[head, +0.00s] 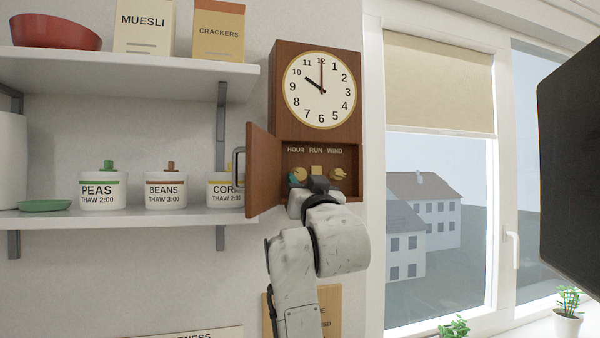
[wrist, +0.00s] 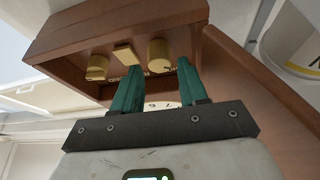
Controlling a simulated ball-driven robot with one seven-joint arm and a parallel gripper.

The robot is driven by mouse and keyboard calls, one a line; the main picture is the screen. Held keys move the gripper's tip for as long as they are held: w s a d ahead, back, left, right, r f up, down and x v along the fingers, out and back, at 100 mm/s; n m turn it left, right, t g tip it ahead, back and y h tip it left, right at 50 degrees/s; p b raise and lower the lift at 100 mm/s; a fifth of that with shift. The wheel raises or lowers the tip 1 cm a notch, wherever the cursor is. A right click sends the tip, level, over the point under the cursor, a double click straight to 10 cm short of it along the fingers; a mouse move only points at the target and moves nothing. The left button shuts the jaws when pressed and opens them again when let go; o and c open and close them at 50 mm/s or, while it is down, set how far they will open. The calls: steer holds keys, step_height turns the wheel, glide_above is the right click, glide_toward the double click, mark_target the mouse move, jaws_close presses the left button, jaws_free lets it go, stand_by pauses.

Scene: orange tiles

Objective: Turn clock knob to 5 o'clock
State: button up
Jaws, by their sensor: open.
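The wooden wall clock (head: 319,90) shows its short black hand near 10 and its long hands, one red, at 12. Below the dial is an open compartment labelled HOUR, RUN and WIND. The round brass HOUR knob (head: 299,174) is at its left; it appears in the wrist view (wrist: 158,52) at the right of the row. My gripper (wrist: 159,66) is open, its teal fingertips on either side of the HOUR knob's near end. Whether they touch it is unclear. In the head view my gripper (head: 301,181) partly covers the compartment's lower edge.
The compartment door (head: 263,170) stands open at the left, close to my gripper. A square RUN piece (head: 317,170) and the WIND knob (head: 338,174) are beside the HOUR knob. Shelves with jars (head: 103,192) are left; a window is right.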

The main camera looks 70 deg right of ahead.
mark_target(300, 176)
steer(key=shift+p+x, duration=0.35)
steer(key=shift+x, duration=1.2)
steer(key=c, duration=0.8)
